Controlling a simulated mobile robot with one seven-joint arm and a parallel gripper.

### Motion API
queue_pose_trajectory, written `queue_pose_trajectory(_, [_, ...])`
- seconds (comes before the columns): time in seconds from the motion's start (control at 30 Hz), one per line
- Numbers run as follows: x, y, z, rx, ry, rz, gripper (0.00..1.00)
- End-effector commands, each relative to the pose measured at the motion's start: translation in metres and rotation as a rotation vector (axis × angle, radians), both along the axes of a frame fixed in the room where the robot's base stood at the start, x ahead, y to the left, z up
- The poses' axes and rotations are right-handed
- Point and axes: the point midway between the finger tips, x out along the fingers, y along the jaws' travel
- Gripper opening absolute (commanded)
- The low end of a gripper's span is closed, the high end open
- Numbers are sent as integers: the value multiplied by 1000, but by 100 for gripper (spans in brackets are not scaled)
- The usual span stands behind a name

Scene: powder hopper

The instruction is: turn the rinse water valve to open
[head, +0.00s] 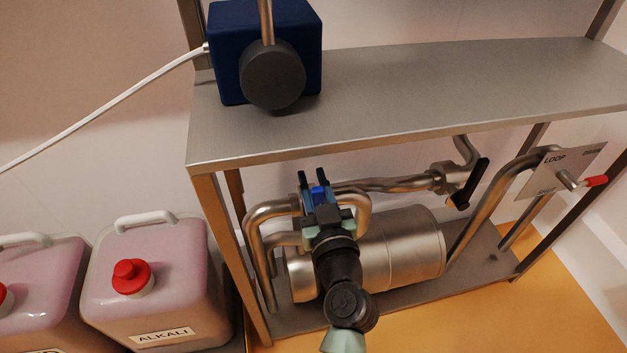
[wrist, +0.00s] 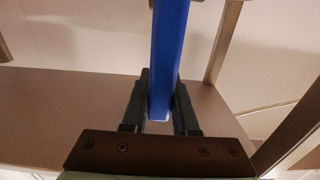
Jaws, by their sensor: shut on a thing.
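A blue valve lever (head: 319,194) shows between the fingers of my gripper (head: 313,180) in the head view, at the pipework under the steel shelf. In the wrist view the lever is a long blue bar (wrist: 168,60), with its lower end between the two dark fingers of my gripper (wrist: 159,105). My gripper is shut on this lever. No label shows on it, so I cannot read whether it is the rinse water valve. The valve body and much of the pipe behind it are hidden by my gripper and wrist.
A black-handled valve (head: 470,185) sits on the pipe to the right. A plate marked LOOP (head: 572,170) carries a red-tipped lever (head: 594,181). A steel tank (head: 405,250) lies below. The shelf (head: 440,85) overhangs. An ALKALI canister (head: 165,285) stands left.

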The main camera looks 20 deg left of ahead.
Motion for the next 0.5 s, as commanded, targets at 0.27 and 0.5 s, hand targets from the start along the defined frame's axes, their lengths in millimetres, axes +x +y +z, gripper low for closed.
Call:
queue_pose_trajectory(0.27, [-3,4,-3,-44,-28,-1,0])
queue_pose_trajectory(0.5, [-13,18,-8,-169,-116,-1,0])
